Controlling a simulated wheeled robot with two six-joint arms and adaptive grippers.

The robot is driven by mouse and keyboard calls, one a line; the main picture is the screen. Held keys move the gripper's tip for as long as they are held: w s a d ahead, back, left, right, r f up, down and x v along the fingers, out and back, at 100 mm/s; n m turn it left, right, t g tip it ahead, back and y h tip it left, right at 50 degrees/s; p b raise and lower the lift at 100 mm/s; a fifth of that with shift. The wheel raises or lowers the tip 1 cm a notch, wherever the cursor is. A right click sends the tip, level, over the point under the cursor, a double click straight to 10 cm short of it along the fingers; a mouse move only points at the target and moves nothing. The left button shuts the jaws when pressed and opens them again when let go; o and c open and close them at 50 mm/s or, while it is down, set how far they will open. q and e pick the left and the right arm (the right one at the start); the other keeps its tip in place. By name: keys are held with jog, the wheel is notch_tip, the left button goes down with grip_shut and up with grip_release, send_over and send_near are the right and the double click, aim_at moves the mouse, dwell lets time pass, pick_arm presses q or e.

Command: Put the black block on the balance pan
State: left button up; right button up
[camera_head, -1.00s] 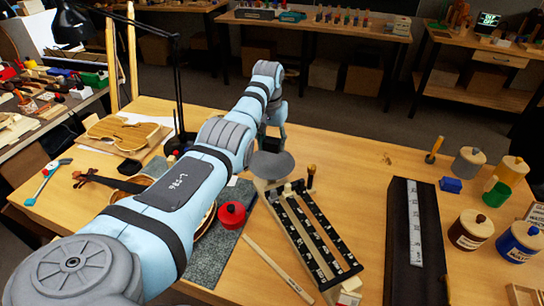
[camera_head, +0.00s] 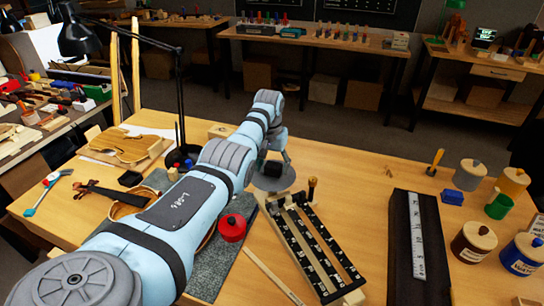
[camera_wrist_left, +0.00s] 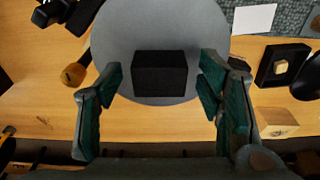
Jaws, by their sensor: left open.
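The black block (camera_head: 273,169) sits on the grey round balance pan (camera_head: 272,184) at the end of the wooden scale frame (camera_head: 313,250). In the left wrist view the block (camera_wrist_left: 159,73) is over the front part of the pan (camera_wrist_left: 195,30), between the fingers, with a gap on each side. My left gripper (camera_head: 274,160) is open around the block; its fingers (camera_wrist_left: 162,98) also show in the left wrist view. The arm hides part of the gripper in the head view. My right gripper is not in view.
A wooden-handled peg (camera_head: 312,188) stands right of the pan. A red pot (camera_head: 232,228) sits on the grey mat (camera_head: 205,275), with a violin (camera_head: 110,195) to the left. A dark case with a ruler (camera_head: 418,235) lies to the right. Several jars stand at the right edge.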

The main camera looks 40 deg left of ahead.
pick_arm(q)
notch_tip(320, 180, up, 11)
jog(key=s+p, duration=0.1)
jog(key=shift+s+d+r+p, duration=0.15)
jog(key=shift+d+p, duration=0.1)
jog(key=shift+p, duration=0.15)
